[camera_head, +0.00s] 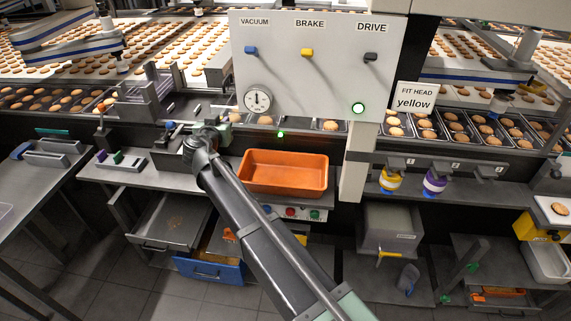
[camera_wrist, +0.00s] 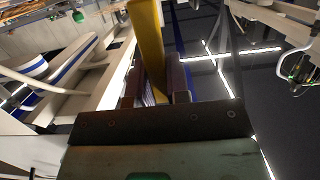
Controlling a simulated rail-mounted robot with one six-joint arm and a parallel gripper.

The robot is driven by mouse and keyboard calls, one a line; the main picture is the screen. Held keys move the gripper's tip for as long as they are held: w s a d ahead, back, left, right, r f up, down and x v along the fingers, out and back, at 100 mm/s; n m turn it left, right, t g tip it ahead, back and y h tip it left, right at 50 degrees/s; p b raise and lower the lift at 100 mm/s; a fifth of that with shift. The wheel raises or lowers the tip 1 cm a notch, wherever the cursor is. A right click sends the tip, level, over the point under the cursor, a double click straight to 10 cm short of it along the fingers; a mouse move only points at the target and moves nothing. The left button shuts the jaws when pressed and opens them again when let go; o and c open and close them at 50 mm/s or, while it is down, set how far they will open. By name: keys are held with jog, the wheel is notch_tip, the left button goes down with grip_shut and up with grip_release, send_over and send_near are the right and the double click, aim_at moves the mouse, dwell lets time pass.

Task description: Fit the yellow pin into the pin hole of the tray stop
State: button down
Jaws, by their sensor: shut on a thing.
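In the wrist view my gripper (camera_wrist: 155,82) has its two dark fingers shut on the yellow pin (camera_wrist: 147,38), a long yellow bar that reaches up past the fingertips to the top of the picture. In the head view my arm reaches up and left to the bench left of the orange bin, and its wrist hides the fingers and the pin. A grey fixture (camera_head: 143,100) stands at the conveyor edge behind and left of the wrist. I cannot tell whether it is the tray stop, and no pin hole can be made out.
The orange bin (camera_head: 285,153) is just right of my wrist. A small holder with purple and green pieces (camera_head: 117,158) lies on the bench to the left. The control panel (camera_head: 310,95) hangs behind; the sign (camera_head: 414,97) reads "FIT HEAD yellow". Open drawers (camera_head: 168,222) are below.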

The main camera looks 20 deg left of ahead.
jog(key=f+b, duration=0.6)
jog(key=f, duration=0.1)
jog(key=f+b, duration=0.6)
jog(key=b, duration=0.1)
jog(key=f+b, duration=0.7)
jog(key=shift+s+a+f, duration=0.1)
jog(key=shift+a+f, duration=0.2)
jog(key=shift+a, duration=0.05)
jog(key=shift+r+p, duration=0.35)
jog(key=shift+f, duration=0.25)
jog(key=c, duration=1.1)
grip_release()
jog(key=shift+r, duration=0.1)
